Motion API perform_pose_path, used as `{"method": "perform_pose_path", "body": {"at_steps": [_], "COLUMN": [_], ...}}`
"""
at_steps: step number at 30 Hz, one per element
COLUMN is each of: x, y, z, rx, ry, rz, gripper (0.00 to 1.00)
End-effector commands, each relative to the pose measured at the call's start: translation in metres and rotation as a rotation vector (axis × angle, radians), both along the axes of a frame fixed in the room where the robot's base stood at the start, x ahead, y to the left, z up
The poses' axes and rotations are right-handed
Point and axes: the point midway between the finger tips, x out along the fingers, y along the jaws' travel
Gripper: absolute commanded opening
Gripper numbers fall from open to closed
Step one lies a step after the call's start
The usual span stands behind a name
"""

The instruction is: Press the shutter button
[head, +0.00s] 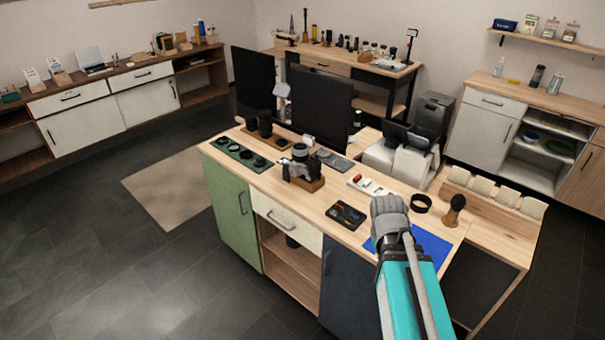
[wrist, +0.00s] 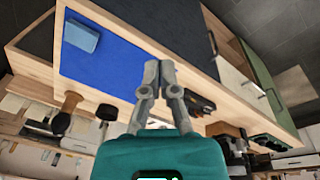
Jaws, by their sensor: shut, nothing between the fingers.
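A camera (head: 300,163) with a large lens sits on a wooden block (head: 306,184) near the middle of the wooden worktop. Its shutter button is too small to make out. My gripper (wrist: 158,72) is shut and empty, its grey fingertips together in the wrist view. In the head view my arm reaches in from the lower right over the blue mat (head: 436,248), well to the right of the camera and apart from it.
A dark tray (head: 346,214), a black ring (head: 421,203), a wooden-handled tool (head: 455,209) and a green lens mat (head: 240,155) share the worktop. A light-blue block (wrist: 81,36) lies on the blue mat. Dark monitors (head: 323,101) stand behind the camera.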

Motion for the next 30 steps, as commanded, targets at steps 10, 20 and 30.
{"method": "perform_pose_path", "body": {"at_steps": [10,20,30], "x": [0.125,0.242,0.318], "y": [0.017,0.091,0.226], "z": [-0.041,-0.045,-0.045], "rx": [-0.262,-0.45,-0.52], "ry": [-0.355,-0.772,-1.157], "rz": [0.072,0.272,0.599], "gripper": [0.0,0.0,0.0]}}
